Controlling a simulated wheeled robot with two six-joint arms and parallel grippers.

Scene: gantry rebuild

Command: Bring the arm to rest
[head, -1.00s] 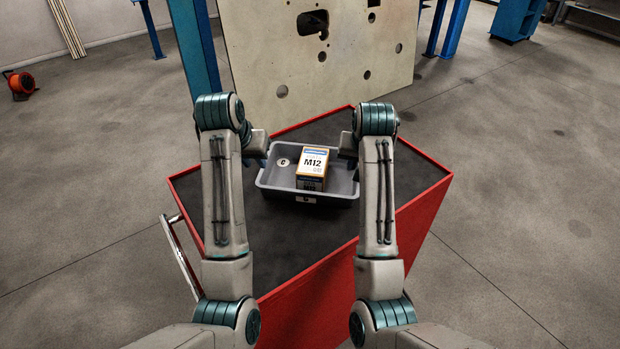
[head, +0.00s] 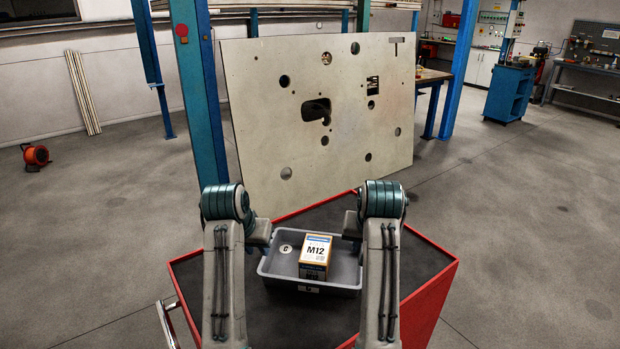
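Both my arms reach forward over a red-edged cart with a dark top (head: 330,327). A grey tray (head: 272,278) sits on the cart between them, holding an M12 box (head: 316,262) and a round label marked C (head: 285,249). My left gripper (head: 262,240) is at the tray's left end, and my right gripper (head: 353,235) is at its right end. The fingertips of both are too small and partly hidden, so I cannot tell whether they grip the tray's walls or are open.
A large pale panel with holes (head: 260,110) stands just behind the cart, beside a blue post (head: 197,100). A cart handle (head: 168,325) sticks out at the left. Open floor lies on both sides.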

